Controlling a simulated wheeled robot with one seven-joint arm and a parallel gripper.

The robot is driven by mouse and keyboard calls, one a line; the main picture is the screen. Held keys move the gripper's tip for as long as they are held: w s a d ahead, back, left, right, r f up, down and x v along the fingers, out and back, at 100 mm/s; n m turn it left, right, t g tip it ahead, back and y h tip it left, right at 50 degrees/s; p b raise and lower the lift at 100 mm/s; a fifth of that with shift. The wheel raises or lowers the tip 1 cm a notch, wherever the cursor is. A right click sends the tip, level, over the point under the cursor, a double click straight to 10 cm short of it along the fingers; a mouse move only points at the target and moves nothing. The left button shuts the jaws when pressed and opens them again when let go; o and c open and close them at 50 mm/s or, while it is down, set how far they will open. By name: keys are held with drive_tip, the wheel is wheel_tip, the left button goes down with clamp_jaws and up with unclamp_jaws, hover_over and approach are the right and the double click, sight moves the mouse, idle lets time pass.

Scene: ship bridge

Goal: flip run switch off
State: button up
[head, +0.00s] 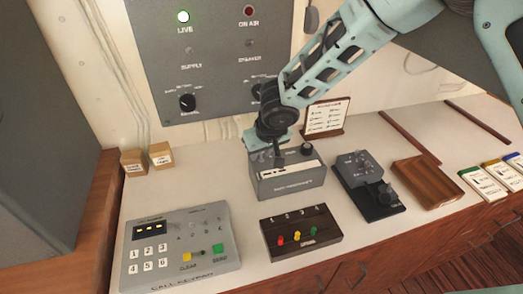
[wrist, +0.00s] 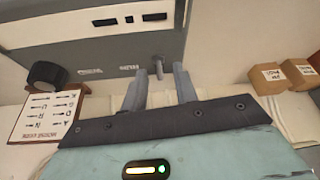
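The grey desktop unit (head: 287,186) has a pale strip on top and a black knob (head: 307,148) at its back right. In the head view my gripper (head: 279,152) is over the unit's back left and hides the toggle.
A call keypad (head: 180,250) and a dark box with coloured levers (head: 300,232) stand in front. A black lever unit (head: 367,185) and a wooden tray (head: 418,180) are at right. A card stand (head: 325,117) is behind; a grey wall panel (head: 215,50) rises at the back.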

clamp_jaws()
